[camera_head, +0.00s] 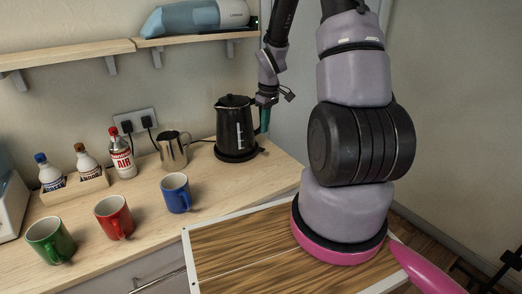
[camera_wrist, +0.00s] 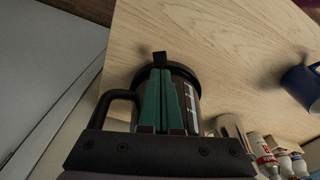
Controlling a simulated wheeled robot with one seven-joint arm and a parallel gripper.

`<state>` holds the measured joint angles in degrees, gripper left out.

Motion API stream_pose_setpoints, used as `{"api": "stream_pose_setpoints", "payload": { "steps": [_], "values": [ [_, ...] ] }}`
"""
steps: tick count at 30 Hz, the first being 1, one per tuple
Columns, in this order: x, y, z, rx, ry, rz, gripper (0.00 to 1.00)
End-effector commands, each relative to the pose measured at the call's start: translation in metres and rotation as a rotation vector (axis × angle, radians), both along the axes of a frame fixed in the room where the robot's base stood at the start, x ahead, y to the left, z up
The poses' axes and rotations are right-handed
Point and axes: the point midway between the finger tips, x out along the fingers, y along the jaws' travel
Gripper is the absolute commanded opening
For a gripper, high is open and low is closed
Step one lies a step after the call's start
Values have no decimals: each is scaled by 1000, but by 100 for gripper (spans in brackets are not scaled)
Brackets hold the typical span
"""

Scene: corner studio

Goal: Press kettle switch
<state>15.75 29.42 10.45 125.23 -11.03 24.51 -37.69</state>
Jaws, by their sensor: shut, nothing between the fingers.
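The black kettle (camera_head: 236,130) stands upright on its dark base on the wooden counter, with a clear level window on its side. My gripper (camera_head: 264,128) is beside the kettle's right, handle side, its green fingers pointing down. In the wrist view the shut, empty green fingers (camera_wrist: 161,76) lie across the view of the kettle body (camera_wrist: 192,104), hiding part of it. The kettle handle (camera_wrist: 116,100) is left of them. A small dark tab (camera_wrist: 160,58) sticks out by the kettle's base just beyond the fingertips; it looks like the switch. I cannot tell whether the fingertips touch it.
A steel jug (camera_head: 173,150) stands left of the kettle. Blue (camera_head: 176,193), red (camera_head: 114,217) and green (camera_head: 50,240) mugs stand nearer the front, with bottles (camera_head: 122,153) behind. A wall shelf (camera_head: 195,37) hangs above. Bare counter lies in front of the kettle.

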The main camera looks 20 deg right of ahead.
Motion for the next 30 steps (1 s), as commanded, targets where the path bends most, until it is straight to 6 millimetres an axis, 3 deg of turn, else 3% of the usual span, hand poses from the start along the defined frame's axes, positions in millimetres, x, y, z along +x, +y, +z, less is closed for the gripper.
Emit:
{"api": "stream_pose_setpoints", "payload": {
  "steps": [8, 21, 30],
  "values": [
    [0, 0, -4, 0, 1, -1, 0],
    [4, 3, -55, 0, 2, -2, 0],
    [6, 3, -69, 0, 0, -2, 0]
  ]
}}
